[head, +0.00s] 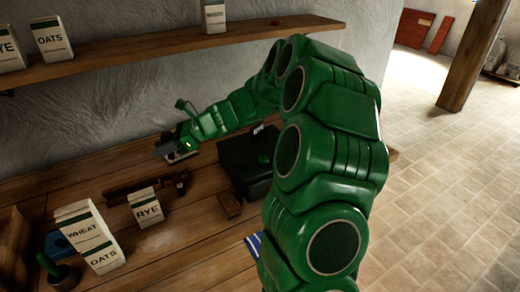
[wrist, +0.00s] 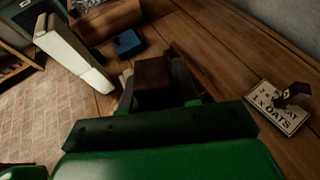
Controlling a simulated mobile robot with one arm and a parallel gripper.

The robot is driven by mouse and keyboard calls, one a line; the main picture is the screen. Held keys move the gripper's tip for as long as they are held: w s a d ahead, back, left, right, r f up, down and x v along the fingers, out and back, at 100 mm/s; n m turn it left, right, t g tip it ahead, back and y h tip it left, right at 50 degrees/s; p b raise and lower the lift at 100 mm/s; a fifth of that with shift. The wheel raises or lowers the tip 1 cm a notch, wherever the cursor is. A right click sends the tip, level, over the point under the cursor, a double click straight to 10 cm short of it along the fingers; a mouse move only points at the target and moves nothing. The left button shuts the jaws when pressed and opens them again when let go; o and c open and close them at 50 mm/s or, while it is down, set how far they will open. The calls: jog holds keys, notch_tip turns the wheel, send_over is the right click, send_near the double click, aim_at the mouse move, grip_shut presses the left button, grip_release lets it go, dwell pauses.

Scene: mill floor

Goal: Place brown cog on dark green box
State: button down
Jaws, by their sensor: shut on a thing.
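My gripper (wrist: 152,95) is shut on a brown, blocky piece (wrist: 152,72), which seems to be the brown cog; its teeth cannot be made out. In the head view my gripper (head: 168,146) is at the back of the bench near the wall, left of the dark green box. The held piece is hard to make out there. The dark green box (head: 236,168) stands on the bench behind my arm, which hides its right side.
An oats card (wrist: 276,112) with a dark brown object on it lies near my gripper. A rye carton (head: 146,208), wheat and oats cartons (head: 84,232), a small brown block (head: 229,205) and a long brown object (head: 140,186) occupy the bench. A shelf (head: 150,55) hangs above.

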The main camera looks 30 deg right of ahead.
jog(key=s+d+r+m+t+h, duration=0.1)
jog(key=s+d+r+m+t, duration=0.1)
jog(key=s+d, duration=0.65)
jog(key=s+d+r+m+t+h, duration=0.2)
jog(key=s+d+t, duration=0.1)
jog(key=d, duration=1)
send_over(241, 151)
jog(key=s, duration=0.1)
jog(key=shift+g, duration=0.3)
jog(key=f, duration=0.8)
jog(key=shift+s+a, duration=0.2)
jog(key=shift+a, duration=0.1)
jog(key=shift+w+d+f, duration=0.15)
jog(key=shift+w+f, duration=0.4)
jog(key=shift+f, duration=1.7)
jog(key=shift+f, duration=0.15)
jog(key=c, duration=0.8)
grip_release()
jog(key=shift+c, duration=0.2)
